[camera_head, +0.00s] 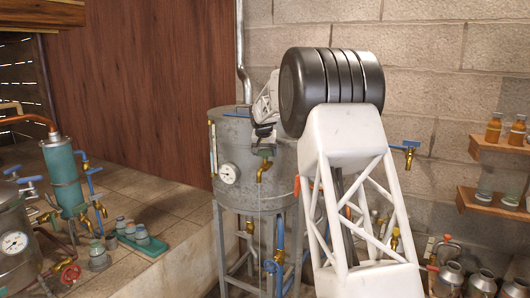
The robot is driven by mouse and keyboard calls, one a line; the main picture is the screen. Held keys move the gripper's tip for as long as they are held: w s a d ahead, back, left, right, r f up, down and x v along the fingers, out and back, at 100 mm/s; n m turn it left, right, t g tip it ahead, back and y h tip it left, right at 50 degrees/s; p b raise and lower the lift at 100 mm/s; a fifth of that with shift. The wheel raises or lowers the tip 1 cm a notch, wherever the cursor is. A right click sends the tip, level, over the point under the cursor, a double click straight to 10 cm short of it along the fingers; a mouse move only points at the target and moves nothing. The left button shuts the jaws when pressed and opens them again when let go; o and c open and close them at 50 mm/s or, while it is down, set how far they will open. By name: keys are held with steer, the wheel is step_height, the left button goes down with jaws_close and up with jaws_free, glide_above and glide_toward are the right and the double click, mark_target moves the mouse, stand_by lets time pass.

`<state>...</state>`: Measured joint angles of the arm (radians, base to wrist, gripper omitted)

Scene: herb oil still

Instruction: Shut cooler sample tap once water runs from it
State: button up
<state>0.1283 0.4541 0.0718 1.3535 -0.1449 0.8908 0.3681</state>
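A brass tap (263,168) with a greenish handle sits on the front of a grey metal tank (232,150) at the centre. A thin pale vertical line runs down below its spout, like a stream of water. My gripper (264,133) is just above this tap, close to its handle; I cannot tell whether they touch. Its fingers are small and dark here, and I cannot tell whether they are open or shut. My arm hides the tank's right side. No label shows which vessel is the cooler; a teal cylinder (63,178) with piping stands at the left.
A round gauge (229,173) is on the tank. Blue-handled brass taps show at the right (408,152) and below the tank (272,265). At the left are a green tray (150,246) with small jars and a red handwheel (70,273). Shelves with bottles (494,128) are at the right.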

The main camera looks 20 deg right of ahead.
steer(key=shift+o, duration=0.7)
steer(key=shift+r, duration=0.15)
steer(key=v, duration=0.7)
steer(key=shift+r, duration=0.25)
steer(key=shift+o, duration=0.8)
steer(key=shift+s+a, duration=0.1)
steer(key=shift+s, duration=0.05)
